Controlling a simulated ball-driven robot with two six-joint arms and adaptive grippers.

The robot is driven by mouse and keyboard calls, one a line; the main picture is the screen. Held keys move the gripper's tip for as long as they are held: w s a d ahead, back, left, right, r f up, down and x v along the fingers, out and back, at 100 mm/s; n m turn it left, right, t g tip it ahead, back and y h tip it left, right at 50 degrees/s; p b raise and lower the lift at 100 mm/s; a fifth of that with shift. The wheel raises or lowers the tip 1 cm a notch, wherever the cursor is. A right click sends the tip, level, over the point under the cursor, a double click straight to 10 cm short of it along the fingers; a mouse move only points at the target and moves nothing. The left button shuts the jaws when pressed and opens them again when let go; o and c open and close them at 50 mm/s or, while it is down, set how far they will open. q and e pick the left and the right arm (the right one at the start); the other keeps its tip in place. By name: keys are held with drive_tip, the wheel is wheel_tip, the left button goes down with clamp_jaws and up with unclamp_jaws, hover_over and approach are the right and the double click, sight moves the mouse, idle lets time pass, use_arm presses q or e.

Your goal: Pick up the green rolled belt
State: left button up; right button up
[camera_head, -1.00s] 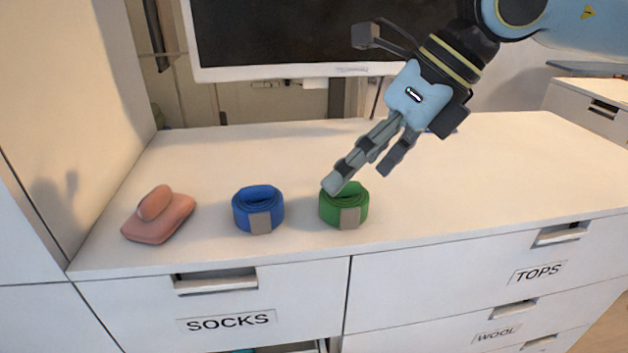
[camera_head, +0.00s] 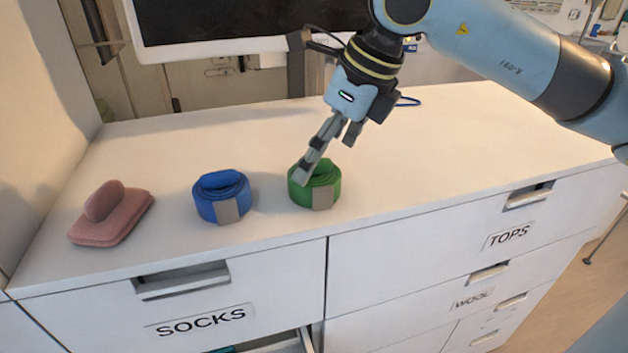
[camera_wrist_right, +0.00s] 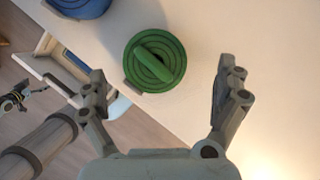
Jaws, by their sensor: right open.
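The green rolled belt (camera_head: 322,187) stands on the white chest top, with a beige end flap on its front. It also shows in the right wrist view (camera_wrist_right: 154,60), seen from above. My right gripper (camera_head: 326,156) is open and empty. In the head view one finger overlaps the belt's upper left edge; contact cannot be told. In the right wrist view the open fingers (camera_wrist_right: 162,75) spread to either side, with the belt ahead between them.
A blue rolled belt (camera_head: 221,197) stands left of the green one, with a pink soap-like object (camera_head: 111,214) farther left. A monitor (camera_head: 230,25) is behind. A drawer below SOCKS is partly open (camera_head: 290,343).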

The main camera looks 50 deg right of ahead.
sight(320, 163)
drive_tip(key=x, duration=0.4)
drive_tip(key=shift+s+a, duration=0.25)
drive_tip(key=shift+a, duration=0.1)
drive_tip(key=shift+w+f, duration=0.15)
drive_tip(key=shift+f, duration=0.25)
use_arm(q)
drive_tip(key=shift+s, duration=1.15)
drive_tip(key=shift+w, duration=0.1)
use_arm(e)
drive_tip(key=c, duration=0.5)
use_arm(q)
drive_tip(key=shift+w, duration=0.25)
use_arm(e)
drive_tip(key=c, duration=0.8)
